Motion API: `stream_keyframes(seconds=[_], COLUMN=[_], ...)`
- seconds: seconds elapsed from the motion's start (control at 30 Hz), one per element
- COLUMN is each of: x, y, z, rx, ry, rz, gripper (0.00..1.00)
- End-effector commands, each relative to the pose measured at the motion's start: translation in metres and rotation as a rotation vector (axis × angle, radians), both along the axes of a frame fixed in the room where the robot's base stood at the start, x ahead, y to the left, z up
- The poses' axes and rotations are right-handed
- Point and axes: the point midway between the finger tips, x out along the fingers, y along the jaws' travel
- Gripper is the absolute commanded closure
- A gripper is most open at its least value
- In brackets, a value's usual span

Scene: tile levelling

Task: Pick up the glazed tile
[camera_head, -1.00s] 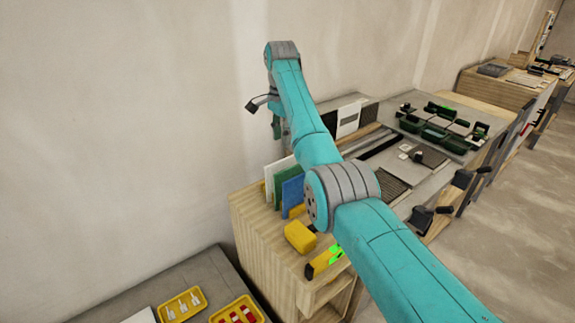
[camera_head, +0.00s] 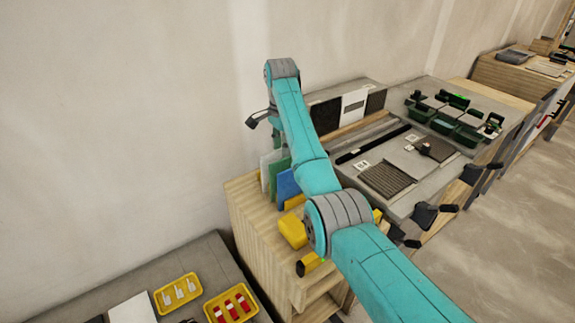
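My teal arm reaches up and away across the middle of the view. My dark gripper (camera_head: 262,118) hangs at its far end near the wall, small and partly behind the arm; I cannot tell whether it is open or shut, and no tile shows in it. Upright panels, among them a blue one (camera_head: 287,187) and a green one (camera_head: 279,173), stand on a wooden cabinet below it. Flat tiles lie on the workbench at the right: a ribbed dark one (camera_head: 386,180), a light grey one (camera_head: 413,160) and a dark one (camera_head: 436,149). I cannot tell which is the glazed tile.
The wooden cabinet (camera_head: 245,215) also carries a yellow block (camera_head: 293,230). The grey workbench (camera_head: 455,172) holds green bins (camera_head: 443,124) and a dark bar (camera_head: 372,147). A low table (camera_head: 215,258) at lower left holds yellow trays. Open floor (camera_head: 510,245) lies at the right.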

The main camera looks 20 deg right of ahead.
Motion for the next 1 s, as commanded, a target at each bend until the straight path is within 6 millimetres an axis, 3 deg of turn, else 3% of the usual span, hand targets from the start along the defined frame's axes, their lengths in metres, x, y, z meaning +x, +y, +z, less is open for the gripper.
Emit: stream_keyframes(seconds=[0.1,0.37,0.5,0.53,1.0], x=[-0.001,-0.001,-0.001,-0.001,0.000], y=[0.007,0.008,0.008,0.008,0.008], z=[-0.015,-0.019,-0.019,-0.019,-0.017], rx=[0.000,0.000,0.000,0.000,0.000], ry=[0.002,0.000,0.000,0.000,-0.001], rz=[0.000,-0.002,-0.002,-0.002,-0.001], gripper=[0.62,0.62,0.97,1.00,1.00])
